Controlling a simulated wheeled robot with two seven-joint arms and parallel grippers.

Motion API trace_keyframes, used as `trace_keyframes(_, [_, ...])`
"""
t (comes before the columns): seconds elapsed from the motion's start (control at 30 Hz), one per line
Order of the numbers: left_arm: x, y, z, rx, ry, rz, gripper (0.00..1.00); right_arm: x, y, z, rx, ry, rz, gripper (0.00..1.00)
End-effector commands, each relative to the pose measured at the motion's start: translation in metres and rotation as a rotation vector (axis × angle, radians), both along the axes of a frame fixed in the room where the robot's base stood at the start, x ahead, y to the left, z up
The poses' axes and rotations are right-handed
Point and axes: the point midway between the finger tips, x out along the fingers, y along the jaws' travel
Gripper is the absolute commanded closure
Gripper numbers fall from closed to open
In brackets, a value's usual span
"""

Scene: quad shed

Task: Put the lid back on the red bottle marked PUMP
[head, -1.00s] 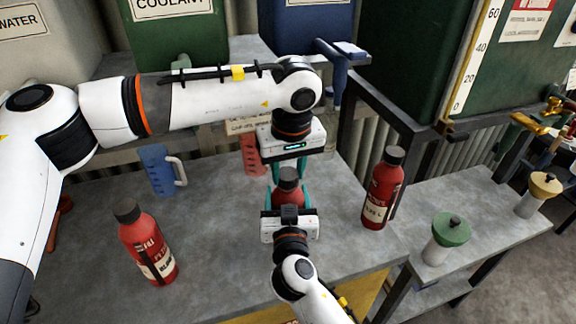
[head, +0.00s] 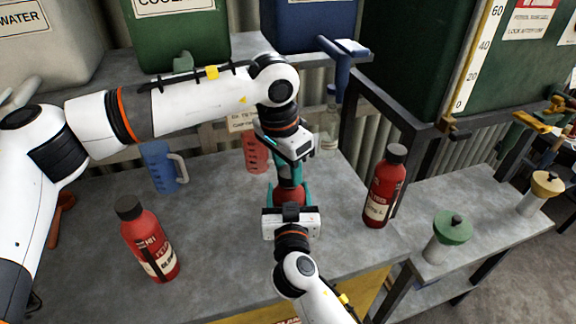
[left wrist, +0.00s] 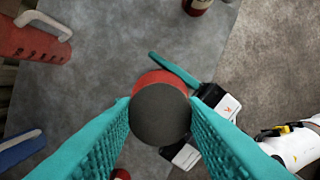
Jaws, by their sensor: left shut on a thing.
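A red bottle (head: 290,195) stands upright at the middle of the bench, its label hidden behind my right gripper. A dark round lid (left wrist: 160,114) is at its top. My left gripper (head: 289,178) points down and is shut on the lid, with a teal finger on each side. In the left wrist view the lid lies over the bottle's red shoulder (left wrist: 155,80); I cannot tell if it is seated or just above the neck. My right gripper (head: 291,212) comes from the front and holds the bottle's body; its fingertips are mostly hidden.
Capped red bottles stand at left (head: 149,240) and right (head: 384,190) on the bench (head: 225,215). A blue jug (head: 160,168) and a red jug (head: 255,155) are behind. Green-topped (head: 450,232) and yellow-topped (head: 541,190) containers stand at right. The bench between the left bottle and my grippers is clear.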

Motion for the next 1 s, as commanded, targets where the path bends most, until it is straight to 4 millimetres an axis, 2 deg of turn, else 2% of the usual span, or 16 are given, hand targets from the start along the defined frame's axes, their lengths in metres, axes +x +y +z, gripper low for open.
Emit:
trace_keyframes(0.13, [0.0,0.0,0.001,0.0,-0.002,0.003,0.83,0.0,0.0,0.001,0.0,-0.001,-0.001,1.0])
trace_keyframes(0.17, [0.0,0.0,0.001,0.0,-0.002,0.003,0.59,0.0,-0.001,0.001,0.0,-0.001,-0.001,1.0])
trace_keyframes(0.27, [0.0,0.0,0.001,0.0,-0.002,0.003,0.43,0.0,-0.001,0.001,0.0,-0.001,-0.001,1.0])
trace_keyframes(0.3, [0.001,0.0,0.001,0.0,-0.002,0.004,0.41,0.0,-0.001,0.001,0.0,-0.001,-0.001,1.0])
trace_keyframes(0.63, [0.001,0.0,0.004,-0.001,-0.002,0.004,0.41,0.0,0.0,0.001,-0.001,-0.001,-0.001,1.0])
trace_keyframes(1.0, [0.0,0.0,0.045,-0.001,-0.001,0.004,0.41,0.0,0.0,0.0,-0.001,-0.001,-0.001,1.0])
